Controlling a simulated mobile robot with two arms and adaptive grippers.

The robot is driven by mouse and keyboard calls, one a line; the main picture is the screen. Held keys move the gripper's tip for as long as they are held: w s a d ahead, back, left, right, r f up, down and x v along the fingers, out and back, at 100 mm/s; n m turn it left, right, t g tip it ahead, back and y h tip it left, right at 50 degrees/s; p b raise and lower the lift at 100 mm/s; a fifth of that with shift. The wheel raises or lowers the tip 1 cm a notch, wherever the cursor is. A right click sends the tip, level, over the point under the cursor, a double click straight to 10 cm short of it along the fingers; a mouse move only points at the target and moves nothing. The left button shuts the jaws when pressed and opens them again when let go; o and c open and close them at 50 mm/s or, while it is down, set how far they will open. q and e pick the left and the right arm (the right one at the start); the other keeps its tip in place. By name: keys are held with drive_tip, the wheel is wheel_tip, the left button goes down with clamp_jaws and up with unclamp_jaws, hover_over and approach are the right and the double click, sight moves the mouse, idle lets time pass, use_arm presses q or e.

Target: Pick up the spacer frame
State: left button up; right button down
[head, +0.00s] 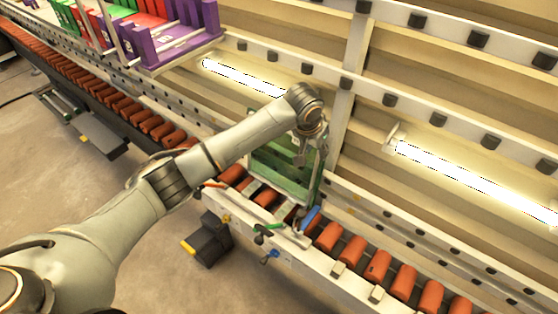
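A greenish rectangular pane with a pale edge (275,178) stands upright, leaning back, on the orange rollers in the middle of the head view. I cannot tell whether this is the spacer frame or glass with the frame against it. My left gripper (308,155) hangs down at the pane's upper right edge, at the end of my arm, which reaches in from the lower left. The fingers are small and overlap the pane, so I cannot tell whether they touch it or are shut. My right gripper is out of view.
Orange rollers (376,266) run along the conveyor, with blue and green fittings (270,240) at its front edge below the pane. Bright tube lights (470,180) sit behind. A purple rack (170,45) with red and green panels stands upper left. The floor at left is mostly clear.

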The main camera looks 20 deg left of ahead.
use_arm(q)
drive_tip(key=shift+x, duration=1.45)
drive_tip(key=shift+r, duration=0.1)
clamp_jaws()
drive_tip(key=shift+a+r, duration=0.1)
